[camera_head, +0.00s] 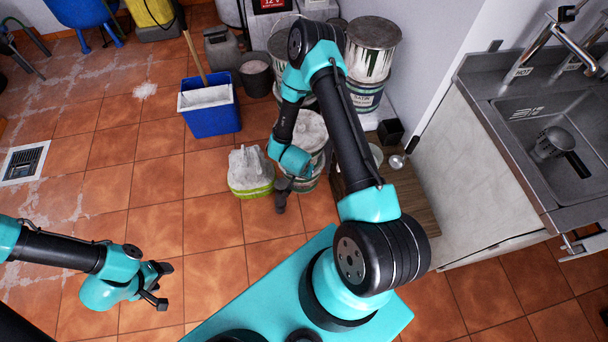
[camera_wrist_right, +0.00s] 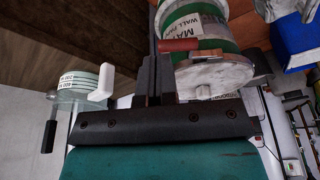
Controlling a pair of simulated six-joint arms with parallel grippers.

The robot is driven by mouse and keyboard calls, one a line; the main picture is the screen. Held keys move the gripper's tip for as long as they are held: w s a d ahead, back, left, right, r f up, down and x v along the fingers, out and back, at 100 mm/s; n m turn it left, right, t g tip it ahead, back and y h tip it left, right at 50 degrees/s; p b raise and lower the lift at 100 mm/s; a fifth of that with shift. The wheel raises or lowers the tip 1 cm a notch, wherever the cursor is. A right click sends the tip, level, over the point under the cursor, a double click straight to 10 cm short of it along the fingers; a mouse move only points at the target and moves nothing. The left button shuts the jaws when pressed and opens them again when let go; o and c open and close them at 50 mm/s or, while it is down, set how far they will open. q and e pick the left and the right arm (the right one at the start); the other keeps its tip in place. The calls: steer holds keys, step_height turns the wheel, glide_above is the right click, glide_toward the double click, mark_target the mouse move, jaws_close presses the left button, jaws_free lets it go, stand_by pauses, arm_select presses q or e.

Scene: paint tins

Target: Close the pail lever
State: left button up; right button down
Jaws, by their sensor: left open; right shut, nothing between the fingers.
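A paint pail with a pale lid and green bands (camera_head: 312,128) stands on the floor, partly hidden behind my right arm. In the right wrist view the pail (camera_wrist_right: 205,76) shows its grey lid, white label and a red grip (camera_wrist_right: 190,44) across it. I cannot tell for sure which part is the lever. My right gripper (camera_head: 281,199) is at the pail's near side; in the wrist view its shut, dark fingers (camera_wrist_right: 155,70) are beside the red grip, with nothing between them. Contact is unclear. My left gripper (camera_head: 163,286) is open and empty above the floor at lower left.
A yellow-green tub (camera_head: 250,178) stands left of the pail, a blue bucket (camera_head: 212,120) behind it. Paint-streaked tins (camera_head: 371,55) are stacked at the back. A wooden board (camera_head: 420,208) lies to the right. A sink counter (camera_head: 515,170) stands at far right.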

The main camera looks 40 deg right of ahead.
steer(key=v, duration=0.4)
